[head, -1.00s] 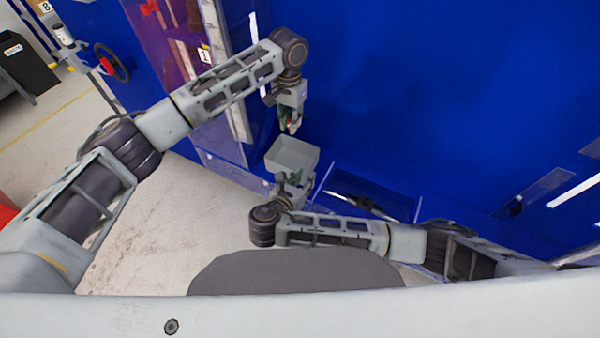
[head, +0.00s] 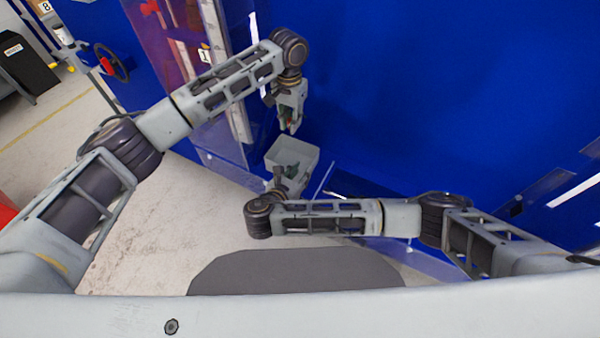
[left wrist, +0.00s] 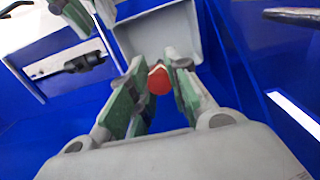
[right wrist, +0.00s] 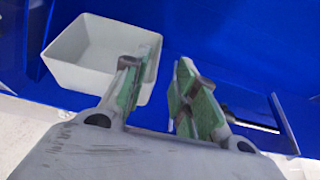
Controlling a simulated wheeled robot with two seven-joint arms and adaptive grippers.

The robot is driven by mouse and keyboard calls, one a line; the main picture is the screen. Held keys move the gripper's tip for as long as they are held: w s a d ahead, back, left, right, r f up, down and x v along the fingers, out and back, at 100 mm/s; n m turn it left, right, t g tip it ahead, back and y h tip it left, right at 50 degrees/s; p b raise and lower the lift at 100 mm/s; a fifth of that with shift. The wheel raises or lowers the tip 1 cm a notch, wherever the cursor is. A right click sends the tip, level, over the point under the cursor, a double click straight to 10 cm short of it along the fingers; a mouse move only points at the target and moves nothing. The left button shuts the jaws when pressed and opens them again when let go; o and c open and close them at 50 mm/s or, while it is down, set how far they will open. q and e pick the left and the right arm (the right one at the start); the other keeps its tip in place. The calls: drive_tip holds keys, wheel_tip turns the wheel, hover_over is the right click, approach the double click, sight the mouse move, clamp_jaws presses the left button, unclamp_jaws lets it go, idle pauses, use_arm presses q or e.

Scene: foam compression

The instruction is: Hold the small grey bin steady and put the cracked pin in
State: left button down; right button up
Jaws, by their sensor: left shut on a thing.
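The small grey bin (head: 306,156) is open-topped and sits in the middle of the head view, below my left gripper. It also shows in the left wrist view (left wrist: 180,28) and the right wrist view (right wrist: 80,72). My left gripper (head: 289,127) points down above the bin, shut on the pin, whose red end (left wrist: 158,80) shows between its fingers. No crack can be made out. My right gripper (right wrist: 160,78) is open at the bin's near side. One finger overlaps the bin's right part in view; the other is apart from it. Contact cannot be told.
A blue surface fills the area around the bin. A clear panel (head: 190,70) stands at the left beside my left arm. A dark long item (left wrist: 85,62) lies in a pale recess, partly hidden by my right arm in the head view.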

sight(315, 157)
drive_tip(key=shift+w, duration=0.15)
drive_tip(key=shift+x, duration=5.9)
drive_tip(key=shift+d, duration=0.1)
drive_tip(key=shift+c, duration=0.3)
clamp_jaws()
